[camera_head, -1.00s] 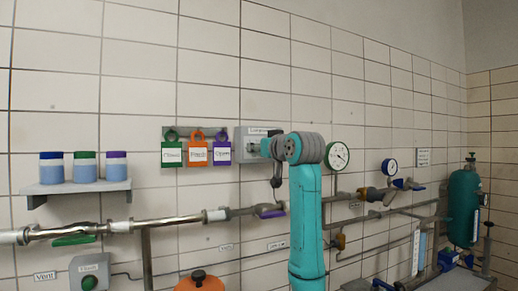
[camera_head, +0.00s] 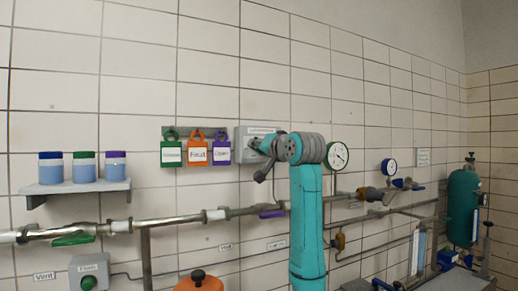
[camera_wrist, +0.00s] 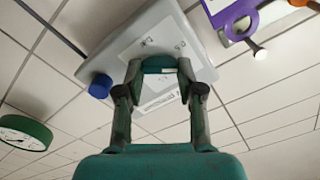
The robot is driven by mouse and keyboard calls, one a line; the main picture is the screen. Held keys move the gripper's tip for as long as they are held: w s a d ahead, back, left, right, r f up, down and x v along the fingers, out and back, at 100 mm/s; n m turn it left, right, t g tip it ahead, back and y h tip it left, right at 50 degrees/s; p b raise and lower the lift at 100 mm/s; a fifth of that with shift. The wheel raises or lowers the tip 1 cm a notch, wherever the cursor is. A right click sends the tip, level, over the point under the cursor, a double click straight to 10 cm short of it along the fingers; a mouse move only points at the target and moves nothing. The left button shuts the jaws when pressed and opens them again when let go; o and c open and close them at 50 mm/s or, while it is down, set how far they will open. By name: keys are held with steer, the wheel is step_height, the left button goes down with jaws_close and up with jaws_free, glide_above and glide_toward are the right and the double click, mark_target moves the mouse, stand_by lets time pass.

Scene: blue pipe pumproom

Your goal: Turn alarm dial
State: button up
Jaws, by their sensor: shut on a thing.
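The grey alarm box (camera_head: 244,156) is on the tiled wall in the middle of the head view, partly behind my arm. In the wrist view its pale front plate (camera_wrist: 178,40) looks tilted, and a blue knob (camera_wrist: 101,85) sticks out at one edge. My gripper (camera_wrist: 160,64) is at the box's front, its two fingers shut on the alarm dial. The dial is mostly hidden between the fingertips, and its pointer cannot be read. In the head view my gripper (camera_head: 264,146) is against the box, beside my dark wrist.
Green (camera_head: 171,154), orange (camera_head: 197,154) and purple (camera_head: 221,153) tagged padlocks hang just left of the box. A round gauge (camera_head: 338,156) is to its right. Pipes with a purple-handled valve (camera_head: 271,213) run below. A shelf (camera_head: 75,188) with jars is at left.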

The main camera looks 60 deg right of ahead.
steer(key=shift+f+m, duration=0.2)
steer(key=shift+m, duration=4)
steer(key=shift+f+m, duration=0.2)
steer(key=shift+m, duration=4)
steer(key=shift+d, duration=0.1)
steer(key=o, duration=1.2)
steer(key=shift+c, duration=0.2)
